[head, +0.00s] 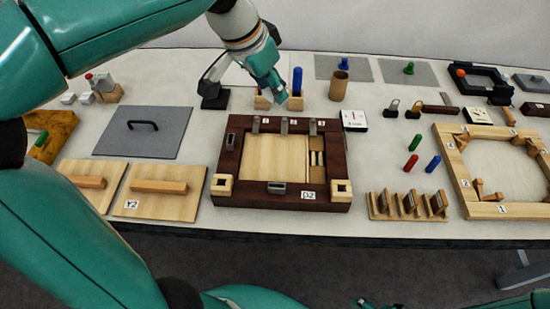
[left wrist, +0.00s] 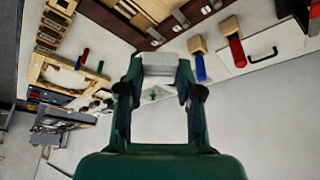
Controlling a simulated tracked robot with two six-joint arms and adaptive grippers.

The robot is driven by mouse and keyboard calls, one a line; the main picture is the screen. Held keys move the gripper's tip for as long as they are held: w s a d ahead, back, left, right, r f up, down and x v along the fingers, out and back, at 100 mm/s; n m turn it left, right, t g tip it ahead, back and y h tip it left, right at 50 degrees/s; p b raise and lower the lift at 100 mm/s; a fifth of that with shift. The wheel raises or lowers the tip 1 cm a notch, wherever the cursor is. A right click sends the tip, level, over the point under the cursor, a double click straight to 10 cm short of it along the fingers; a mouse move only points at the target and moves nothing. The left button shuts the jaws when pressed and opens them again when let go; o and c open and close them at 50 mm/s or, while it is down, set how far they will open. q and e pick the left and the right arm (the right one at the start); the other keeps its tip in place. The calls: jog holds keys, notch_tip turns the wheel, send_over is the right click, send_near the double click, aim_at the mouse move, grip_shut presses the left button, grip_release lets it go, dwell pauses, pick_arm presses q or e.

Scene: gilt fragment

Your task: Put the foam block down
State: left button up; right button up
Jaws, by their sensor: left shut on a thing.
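My left gripper (head: 282,98) is above the back of the table, behind the dark-framed wooden box D2 (head: 335,205). In the left wrist view my left gripper (left wrist: 160,62) is shut on a pale grey block, the foam block (left wrist: 160,70), held between its fingertips. The foam block is not clearly visible in the head view, and I cannot tell its height above the table. A small teal and dark piece at the bottom edge of the head view may be part of my right gripper (head: 378,304); its jaws are not readable.
Grey mats (head: 343,68) lie at the back. A grey lid with a handle (head: 165,132) lies at left, a wooden frame (head: 450,165) at right.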

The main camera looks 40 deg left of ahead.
aim_at(275, 156)
pick_arm(q)
notch_tip(275, 156, down, 19)
jog(key=shift+f+b, duration=0.15)
jog(key=shift+b, duration=0.45)
jog(key=shift+f, duration=0.2)
jog(key=o, duration=0.7)
jog(key=shift+r, duration=0.15)
jog(key=shift+r, duration=0.15)
jog(key=v, duration=1.2)
jog(key=shift+p, duration=0.3)
